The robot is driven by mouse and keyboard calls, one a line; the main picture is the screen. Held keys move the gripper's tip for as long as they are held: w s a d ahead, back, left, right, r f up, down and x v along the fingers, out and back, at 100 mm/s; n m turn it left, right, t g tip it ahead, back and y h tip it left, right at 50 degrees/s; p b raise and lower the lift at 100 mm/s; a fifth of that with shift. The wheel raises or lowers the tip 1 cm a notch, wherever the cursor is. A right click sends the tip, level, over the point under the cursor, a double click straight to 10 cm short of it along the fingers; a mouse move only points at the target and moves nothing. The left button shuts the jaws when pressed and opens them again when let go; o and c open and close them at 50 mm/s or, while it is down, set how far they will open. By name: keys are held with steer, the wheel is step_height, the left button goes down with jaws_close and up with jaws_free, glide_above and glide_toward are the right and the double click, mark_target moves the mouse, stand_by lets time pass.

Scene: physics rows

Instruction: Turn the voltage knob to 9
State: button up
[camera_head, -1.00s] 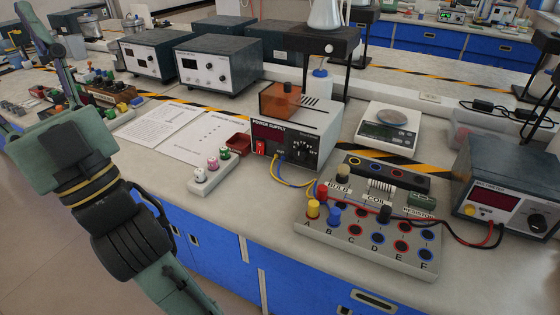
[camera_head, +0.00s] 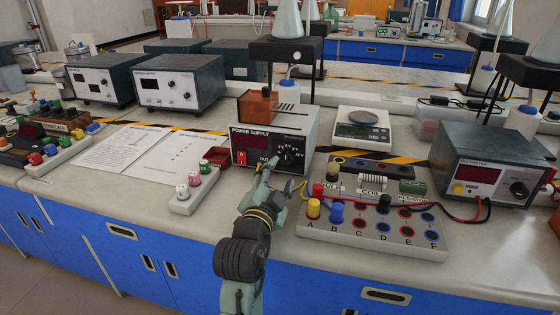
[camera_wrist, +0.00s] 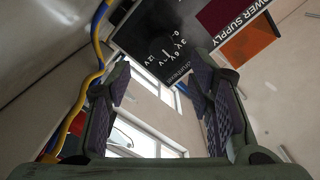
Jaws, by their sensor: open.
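The power supply (camera_head: 310,130) stands on the bench with its front panel facing me. Its black voltage knob (camera_head: 287,158) is at the panel's right side, partly hidden by my gripper in the head view. My gripper (camera_head: 279,180) is just in front of and below the knob, with nothing between its fingers. In the wrist view my open gripper (camera_wrist: 160,72) points toward the power supply's dark panel (camera_wrist: 150,25), which appears rotated. White dial labels 0, 3V, 6V and 12V show there. The knob's exact pointer setting is hard to read.
A terminal board (camera_head: 390,245) with plugs A to F is right of my gripper. A strip with coloured knobs (camera_head: 190,200) and a red tray (camera_head: 217,157) are at left. A yellow and blue cable (camera_wrist: 98,45) runs beside the left finger. A multimeter (camera_head: 450,165) stands at right.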

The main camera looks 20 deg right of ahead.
mark_target(286, 160)
steer(key=p+x, duration=0.1)
steer(key=x, duration=0.5)
steer(key=shift+w+d, duration=0.15)
steer(key=shift+w, duration=0.2)
steer(key=shift+c, duration=0.6)
jaws_close()
